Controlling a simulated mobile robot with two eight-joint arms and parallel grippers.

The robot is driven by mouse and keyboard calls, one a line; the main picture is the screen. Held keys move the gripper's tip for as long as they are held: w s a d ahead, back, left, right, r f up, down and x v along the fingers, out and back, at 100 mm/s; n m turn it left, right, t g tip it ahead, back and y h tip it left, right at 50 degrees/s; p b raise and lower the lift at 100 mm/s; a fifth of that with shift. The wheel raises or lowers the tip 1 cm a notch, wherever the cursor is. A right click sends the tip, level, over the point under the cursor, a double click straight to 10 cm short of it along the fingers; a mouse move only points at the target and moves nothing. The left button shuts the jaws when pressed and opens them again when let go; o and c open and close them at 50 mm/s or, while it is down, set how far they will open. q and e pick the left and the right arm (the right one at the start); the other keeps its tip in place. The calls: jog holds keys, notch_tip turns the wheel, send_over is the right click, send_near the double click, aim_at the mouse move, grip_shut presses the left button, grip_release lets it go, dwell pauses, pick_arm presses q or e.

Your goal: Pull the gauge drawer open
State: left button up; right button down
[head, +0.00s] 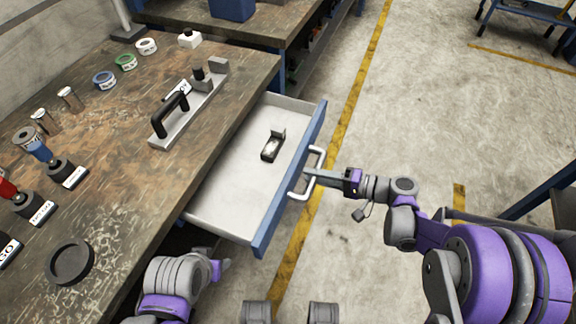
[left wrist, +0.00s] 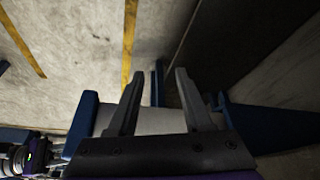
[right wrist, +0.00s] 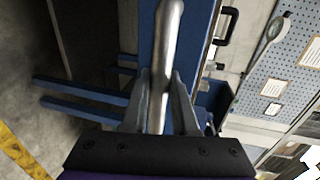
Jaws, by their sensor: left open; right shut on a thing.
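The gauge drawer (head: 225,196) stands pulled out from the workbench, with its white inside showing. Its blue front (head: 290,185) carries a silver bar handle (head: 318,170). A small dark and metal gauge (head: 272,146) lies in the drawer. My right gripper (head: 308,174) is shut on the handle; in the right wrist view the handle bar (right wrist: 163,60) runs between the fingers (right wrist: 160,105). My left gripper (left wrist: 155,95) is open and empty, with its fingers apart. In the head view my left arm is low, beside the bench edge, and its fingertips are not clear.
The wooden bench top (head: 125,190) holds a fixture with a black handle (head: 170,115), several tape rolls (head: 125,62), tools in black stands (head: 60,168) and a round black dish (head: 70,262). Floor right of the drawer is open. A blue-framed table (head: 560,195) stands at the right edge.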

jog(key=f+v, duration=0.1)
jog(key=v, duration=0.6)
jog(key=shift+s+d+f, duration=0.15)
jog(key=shift+d+f, duration=0.1)
jog(key=shift+d, duration=0.25)
jog(key=c, duration=0.7)
grip_release()
jog(key=p+v, duration=0.1)
jog(key=v, duration=1)
